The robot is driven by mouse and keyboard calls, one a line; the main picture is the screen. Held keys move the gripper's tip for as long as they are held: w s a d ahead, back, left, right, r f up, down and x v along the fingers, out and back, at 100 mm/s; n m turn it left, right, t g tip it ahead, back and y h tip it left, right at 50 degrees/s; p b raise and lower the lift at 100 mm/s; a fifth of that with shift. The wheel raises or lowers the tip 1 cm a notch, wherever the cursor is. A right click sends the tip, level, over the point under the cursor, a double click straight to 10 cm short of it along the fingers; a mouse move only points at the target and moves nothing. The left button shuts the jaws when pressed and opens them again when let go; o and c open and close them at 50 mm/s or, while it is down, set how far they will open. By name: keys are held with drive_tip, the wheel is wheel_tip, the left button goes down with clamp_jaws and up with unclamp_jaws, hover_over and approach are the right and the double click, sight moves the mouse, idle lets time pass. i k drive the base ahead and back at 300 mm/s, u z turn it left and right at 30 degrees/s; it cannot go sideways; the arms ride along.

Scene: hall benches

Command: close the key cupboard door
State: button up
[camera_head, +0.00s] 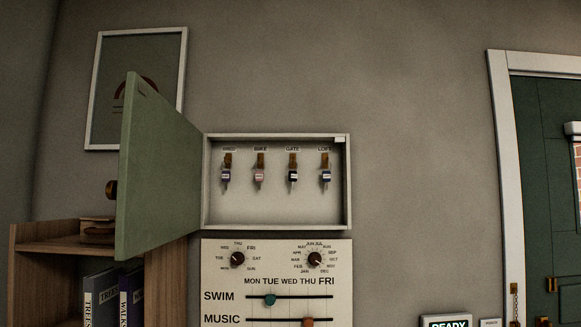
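The key cupboard (347,185) is a shallow pale box on the wall, in the middle of the head view. Its green door (155,175) is hinged at the box's left side and stands wide open, swung out to the left. A dark brass-coloured knob (111,189) shows at the door's left face. Several tagged keys (259,175) hang on hooks inside, under labels that include BIKE and GATE. My gripper is not in view.
A board with dials and sliders (277,283) is right below the cupboard. A wooden shelf with binders (60,240) stands at the lower left, partly behind the door. A framed picture (160,50) hangs behind the door. A green door (540,200) is at the far right.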

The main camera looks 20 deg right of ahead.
sight(157, 191)
drive_tip(key=z, duration=1)
drive_tip(key=k, duration=0.75)
drive_tip(key=u, duration=1.6)
